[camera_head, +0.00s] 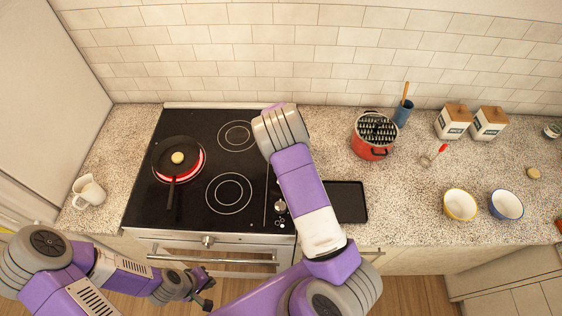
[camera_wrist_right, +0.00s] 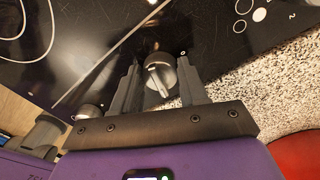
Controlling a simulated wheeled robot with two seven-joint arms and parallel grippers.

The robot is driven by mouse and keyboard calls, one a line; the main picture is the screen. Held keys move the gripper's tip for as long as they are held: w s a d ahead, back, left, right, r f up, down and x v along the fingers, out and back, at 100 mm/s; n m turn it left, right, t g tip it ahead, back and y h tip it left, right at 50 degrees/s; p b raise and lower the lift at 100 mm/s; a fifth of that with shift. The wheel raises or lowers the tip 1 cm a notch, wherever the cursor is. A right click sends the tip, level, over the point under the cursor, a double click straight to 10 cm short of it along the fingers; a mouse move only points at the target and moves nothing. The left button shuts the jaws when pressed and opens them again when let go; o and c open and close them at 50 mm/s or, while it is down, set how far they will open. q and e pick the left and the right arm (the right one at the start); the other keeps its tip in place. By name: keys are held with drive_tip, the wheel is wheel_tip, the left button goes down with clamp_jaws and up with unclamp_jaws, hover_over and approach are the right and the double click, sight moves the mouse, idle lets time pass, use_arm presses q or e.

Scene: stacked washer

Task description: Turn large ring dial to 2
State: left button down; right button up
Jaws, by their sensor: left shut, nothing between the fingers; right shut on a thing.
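A round silver dial (camera_wrist_right: 158,88) with a raised grip bar sits on the black cooktop, between the fingers of my right gripper (camera_wrist_right: 158,66), which is shut on it. A small mark like a 0 shows just beyond the dial. Printed rings and a figure 2 (camera_wrist_right: 291,17) show at the upper right of the wrist view. A second dial (camera_wrist_right: 88,112) is partly hidden at the left finger. In the head view my right arm hides its gripper; a silver dial (camera_head: 279,206) shows beside that arm. My left gripper (camera_head: 208,298) is shut and empty before the oven front.
The cooktop (camera_head: 190,225) holds a frying pan (camera_head: 177,160) on a glowing red burner. A black tray (camera_head: 346,202) lies right of my arm. A red pot (camera_head: 372,150), two bowls (camera_head: 460,204) and jars stand farther right. A white mug (camera_head: 89,192) stands left.

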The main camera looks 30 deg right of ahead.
drive_tip(key=shift+m+p, duration=0.4)
drive_tip(key=shift+m, duration=0.8)
drive_tip(key=o, duration=1.1)
drive_tip(key=shift+c, duration=0.2)
drive_tip(key=r, duration=0.7)
drive_tip(key=shift+d+r, duration=0.3)
drive_tip(key=shift+f, duration=0.1)
